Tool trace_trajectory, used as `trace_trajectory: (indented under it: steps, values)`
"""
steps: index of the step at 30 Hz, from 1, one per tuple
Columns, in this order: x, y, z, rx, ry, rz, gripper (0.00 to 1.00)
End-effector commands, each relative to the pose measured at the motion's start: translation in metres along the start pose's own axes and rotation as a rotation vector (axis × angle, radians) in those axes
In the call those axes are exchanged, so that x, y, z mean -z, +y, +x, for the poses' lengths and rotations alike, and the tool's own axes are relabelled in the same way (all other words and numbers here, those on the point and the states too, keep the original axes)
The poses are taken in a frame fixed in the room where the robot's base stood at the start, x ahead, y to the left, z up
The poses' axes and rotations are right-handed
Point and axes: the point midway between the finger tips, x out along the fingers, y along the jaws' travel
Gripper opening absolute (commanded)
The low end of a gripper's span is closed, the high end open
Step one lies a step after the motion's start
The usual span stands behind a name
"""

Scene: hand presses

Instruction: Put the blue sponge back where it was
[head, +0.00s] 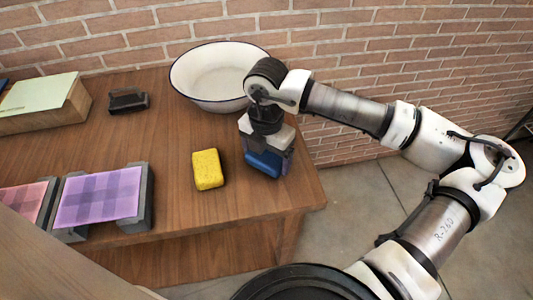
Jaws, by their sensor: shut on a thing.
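The blue sponge (263,164) is between the fingers of my gripper (266,153), near the right edge of the wooden table (170,187). My gripper points down and is shut on the sponge, hiding its upper part. I cannot tell whether the sponge touches the table or hangs just above it. A yellow sponge (208,170) lies on the table just left of my gripper, apart from it.
A white basin (205,78) with a dark rim stands behind my gripper by the brick wall. A dark block (128,101) lies left of it. Presses with purple cloth (100,196) and pink cloth (22,202) stand at front left. The table's middle is clear.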

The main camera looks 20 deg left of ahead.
Motion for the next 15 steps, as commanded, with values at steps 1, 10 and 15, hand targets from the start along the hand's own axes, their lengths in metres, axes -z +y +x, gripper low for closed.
trace_trajectory:
  steps: [1,10,15]
  values:
    - [-0.0002,0.0,0.003,0.0,-0.001,0.0,0.67]
    - [-0.0001,0.0001,0.0015,0.0,0.0,0.0,1.0]
    - [0.0,0.0001,-0.0028,0.0,0.001,0.0,1.0]
